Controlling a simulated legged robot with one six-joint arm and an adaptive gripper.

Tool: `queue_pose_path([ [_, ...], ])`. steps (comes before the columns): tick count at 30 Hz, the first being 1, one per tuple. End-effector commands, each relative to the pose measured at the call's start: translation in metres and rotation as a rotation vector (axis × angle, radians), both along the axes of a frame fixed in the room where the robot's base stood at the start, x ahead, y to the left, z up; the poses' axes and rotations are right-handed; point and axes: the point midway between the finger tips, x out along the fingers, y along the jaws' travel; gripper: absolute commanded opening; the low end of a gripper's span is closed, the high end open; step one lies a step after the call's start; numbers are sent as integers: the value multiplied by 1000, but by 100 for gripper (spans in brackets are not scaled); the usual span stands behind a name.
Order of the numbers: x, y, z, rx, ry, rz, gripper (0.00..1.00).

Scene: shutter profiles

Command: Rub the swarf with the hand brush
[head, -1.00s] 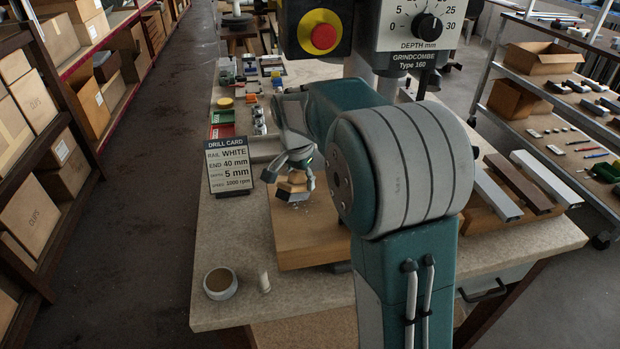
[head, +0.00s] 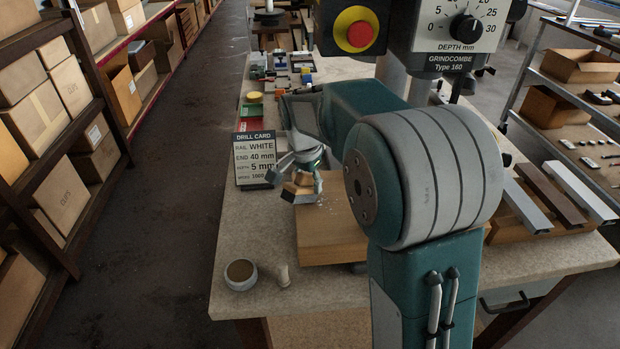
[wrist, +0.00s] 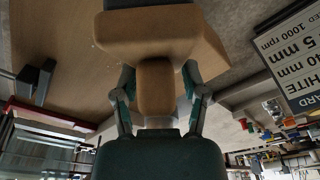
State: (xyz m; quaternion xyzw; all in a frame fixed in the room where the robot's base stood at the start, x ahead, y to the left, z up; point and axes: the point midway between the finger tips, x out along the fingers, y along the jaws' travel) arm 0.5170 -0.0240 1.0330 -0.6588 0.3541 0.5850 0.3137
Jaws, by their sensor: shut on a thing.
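My gripper (head: 305,177) is shut on a hand brush (head: 301,188) with a wooden body, at the left edge of a wooden board (head: 330,233) on the bench. In the wrist view the brush's wooden handle (wrist: 155,88) sits between the two fingers, with a dark part (wrist: 150,28) beyond it. Pale specks of swarf (head: 320,203) lie on the board close to the brush. I cannot tell whether the brush touches the board.
A drill card (head: 257,160) stands just left of my gripper. A round pot (head: 240,274) and a small pale peg (head: 283,275) are at the front left. Profiles (head: 553,193) lie on the right. The drill's control head (head: 455,30) is behind my arm.

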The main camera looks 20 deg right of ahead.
Motion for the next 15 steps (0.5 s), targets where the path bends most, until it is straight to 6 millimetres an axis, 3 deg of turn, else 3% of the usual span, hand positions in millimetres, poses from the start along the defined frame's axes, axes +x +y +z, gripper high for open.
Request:
queue_pose_path([
  [15,-8,-30,1,-1,-1,-2,0],
])
